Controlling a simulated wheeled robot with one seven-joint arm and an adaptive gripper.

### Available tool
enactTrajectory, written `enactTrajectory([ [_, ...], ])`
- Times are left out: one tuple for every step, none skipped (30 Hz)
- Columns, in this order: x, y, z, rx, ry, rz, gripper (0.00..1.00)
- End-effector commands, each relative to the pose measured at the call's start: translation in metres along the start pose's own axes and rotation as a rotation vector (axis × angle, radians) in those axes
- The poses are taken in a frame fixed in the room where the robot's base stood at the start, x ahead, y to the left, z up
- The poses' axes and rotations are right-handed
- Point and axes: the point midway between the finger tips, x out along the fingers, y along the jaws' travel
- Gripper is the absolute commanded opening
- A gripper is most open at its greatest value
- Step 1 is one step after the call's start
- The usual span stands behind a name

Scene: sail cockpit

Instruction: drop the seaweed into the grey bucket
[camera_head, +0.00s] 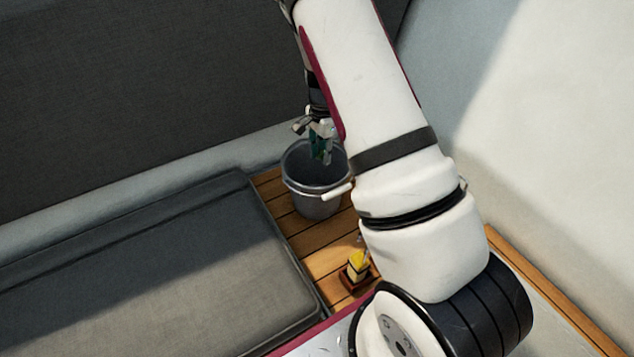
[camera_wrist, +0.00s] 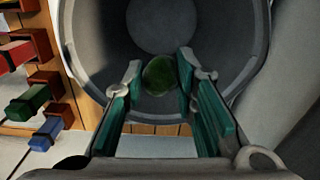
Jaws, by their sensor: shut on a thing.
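The grey bucket (camera_head: 314,204) stands on the wooden slats beside the bench, with its mouth open upward. My gripper (camera_head: 319,145) is over the bucket's mouth, pointing down. In the wrist view, my gripper (camera_wrist: 161,80) is shut on the seaweed (camera_wrist: 159,74), a small dark green clump held between the fingertips. The round inside of the bucket (camera_wrist: 100,35) lies behind and below the clump in that view. The seaweed cannot be told apart from the teal finger pads in the head view. My arm hides part of the bucket's right side.
A grey bench cushion (camera_head: 150,285) lies left of the bucket. A small yellow item (camera_head: 357,263) in a brown holder stands on the slats in front. Red (camera_wrist: 22,48), green (camera_wrist: 30,98) and blue (camera_wrist: 46,133) items lie at the left of the wrist view. A pale wall rises at right.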

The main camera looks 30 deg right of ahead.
Motion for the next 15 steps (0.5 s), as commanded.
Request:
enactTrajectory([
  [-0.0003, 0.0001, 0.0000, 0.000, 0.000, 0.000, 0.11],
  [-0.0005, 0.0001, 0.0000, 0.000, 0.000, 0.000, 0.11],
  [-0.0006, 0.0001, 0.0001, 0.000, 0.000, 0.000, 0.11],
  [-0.0006, 0.0001, 0.0001, 0.000, 0.000, 0.000, 0.11],
  [-0.0006, 0.0001, 0.0001, 0.000, 0.000, 0.000, 0.33],
  [-0.0007, 0.0000, 0.0002, 0.000, 0.000, 0.000, 0.42],
  [-0.0007, 0.0000, 0.0002, 0.000, 0.000, 0.000, 0.48],
  [-0.0007, 0.0000, 0.0002, 0.000, 0.000, 0.000, 0.49],
  [-0.0007, 0.0000, 0.0002, 0.000, 0.000, 0.000, 0.49],
  [-0.0007, 0.0000, 0.0002, 0.000, 0.000, 0.000, 0.49],
  [-0.0007, -0.0001, 0.0002, 0.000, 0.000, -0.001, 0.49],
  [-0.0008, -0.0001, 0.0002, 0.000, 0.000, -0.001, 0.49],
  [-0.0007, -0.0001, 0.0002, 0.000, 0.000, -0.001, 0.49],
  [-0.0007, -0.0001, 0.0002, 0.000, 0.000, -0.001, 0.49],
  [-0.0008, -0.0001, 0.0002, 0.000, 0.000, -0.001, 0.49],
])
